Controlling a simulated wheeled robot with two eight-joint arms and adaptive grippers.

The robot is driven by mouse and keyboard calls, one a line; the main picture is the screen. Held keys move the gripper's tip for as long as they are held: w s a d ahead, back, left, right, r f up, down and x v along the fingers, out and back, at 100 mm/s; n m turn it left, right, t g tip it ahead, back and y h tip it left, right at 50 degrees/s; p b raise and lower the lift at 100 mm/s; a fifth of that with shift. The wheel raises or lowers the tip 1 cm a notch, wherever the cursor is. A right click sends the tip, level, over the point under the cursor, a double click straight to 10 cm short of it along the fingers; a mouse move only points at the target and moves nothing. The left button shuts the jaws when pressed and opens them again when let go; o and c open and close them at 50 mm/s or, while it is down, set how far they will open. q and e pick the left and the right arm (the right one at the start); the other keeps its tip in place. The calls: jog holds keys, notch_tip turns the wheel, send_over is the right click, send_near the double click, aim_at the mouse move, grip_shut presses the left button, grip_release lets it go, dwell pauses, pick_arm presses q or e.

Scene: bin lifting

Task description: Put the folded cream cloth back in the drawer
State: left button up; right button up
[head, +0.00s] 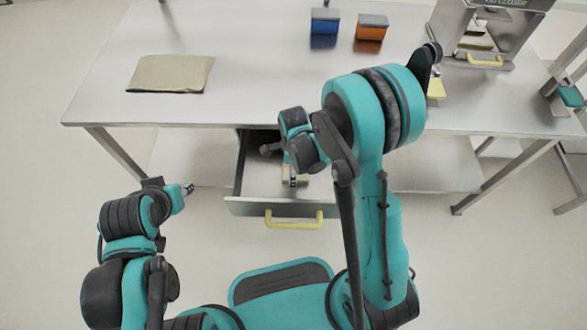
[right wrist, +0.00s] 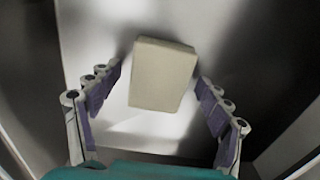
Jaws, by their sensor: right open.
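The drawer (head: 250,206) under the table is pulled open, with a yellow handle (head: 294,219) on its front. A cream folded cloth (right wrist: 162,75) lies on the drawer floor in the right wrist view. Only a bit of it shows in the head view, under my right gripper (head: 292,180). The right gripper (right wrist: 159,76) is open over the drawer, its fingers on either side of the cloth, with gaps on both sides. My left gripper (head: 187,188) is left of the drawer, away from it; its finger opening is too small to judge.
A flat tan folded piece (head: 171,73) lies on the metal table (head: 260,70) at the left. A blue bin (head: 324,26) and an orange bin (head: 371,32) stand at the back. A metal frame with a yellow handle (head: 485,61) stands at the right.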

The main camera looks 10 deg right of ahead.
jog(key=shift+r, duration=0.1)
jog(key=shift+r+p, duration=0.35)
notch_tip(320, 180, up, 12)
jog(key=f+p, duration=0.1)
jog(key=p, duration=0.4)
jog(key=s+d+r+n+t, duration=0.2)
jog(key=s+r+n, duration=0.3)
jog(key=n, duration=0.5)
jog(key=s+d+r+n+t, duration=0.3)
jog(key=s+r+n+t, duration=0.2)
jog(key=r+n, duration=0.5)
jog(key=shift+s+d+n, duration=0.15)
jog(key=shift+s+n, duration=0.1)
jog(key=shift+n, duration=0.35)
jog(key=shift+r, duration=0.1)
